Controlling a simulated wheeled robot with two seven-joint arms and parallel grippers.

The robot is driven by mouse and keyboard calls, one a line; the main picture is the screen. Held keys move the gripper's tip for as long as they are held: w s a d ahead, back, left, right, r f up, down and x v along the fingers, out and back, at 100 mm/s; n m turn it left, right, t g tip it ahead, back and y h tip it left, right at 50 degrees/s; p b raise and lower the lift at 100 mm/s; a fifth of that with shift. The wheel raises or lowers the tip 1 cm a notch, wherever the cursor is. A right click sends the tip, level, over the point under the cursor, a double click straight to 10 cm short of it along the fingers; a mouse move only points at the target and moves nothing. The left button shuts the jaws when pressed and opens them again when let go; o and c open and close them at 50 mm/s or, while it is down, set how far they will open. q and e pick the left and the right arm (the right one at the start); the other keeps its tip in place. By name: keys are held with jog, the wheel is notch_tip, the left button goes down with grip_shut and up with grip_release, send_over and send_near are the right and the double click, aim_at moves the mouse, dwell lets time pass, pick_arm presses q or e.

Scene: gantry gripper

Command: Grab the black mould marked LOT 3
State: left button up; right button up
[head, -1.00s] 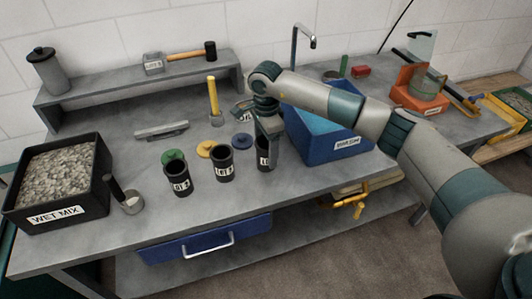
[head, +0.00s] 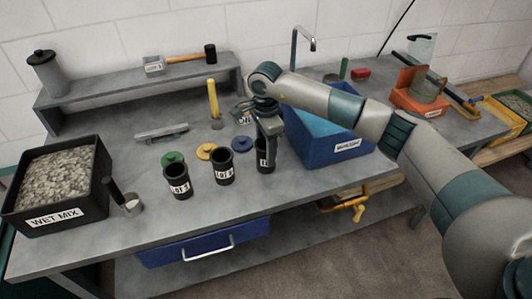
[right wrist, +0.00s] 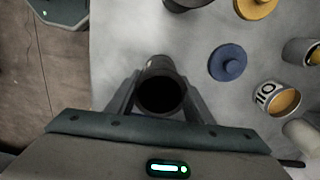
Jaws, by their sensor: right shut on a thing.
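The black mould at the right end of the row (head: 264,161) stands on the bench in the head view; its white label is mostly hidden by my finger. My right gripper (head: 268,136) comes down over it from above and is shut on it. In the right wrist view the dark round mouth of this mould (right wrist: 160,94) sits between the fingers of my gripper (right wrist: 157,108). To its left stand the black moulds marked LOT 2 (head: 223,172) and LOT 1 (head: 180,188). My left gripper is not in view.
Green (head: 172,158), yellow (head: 205,151) and blue (head: 242,143) lids lie behind the moulds. A blue tub (head: 340,150) stands close on the right. The WET MIX box (head: 55,216) and a scoop (head: 133,207) are left. The bench's front edge is close.

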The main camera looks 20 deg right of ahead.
notch_tip(320, 180, up, 10)
jog(key=b, duration=0.3)
jog(key=shift+f+b, duration=0.25)
jog(key=shift+b, duration=0.05)
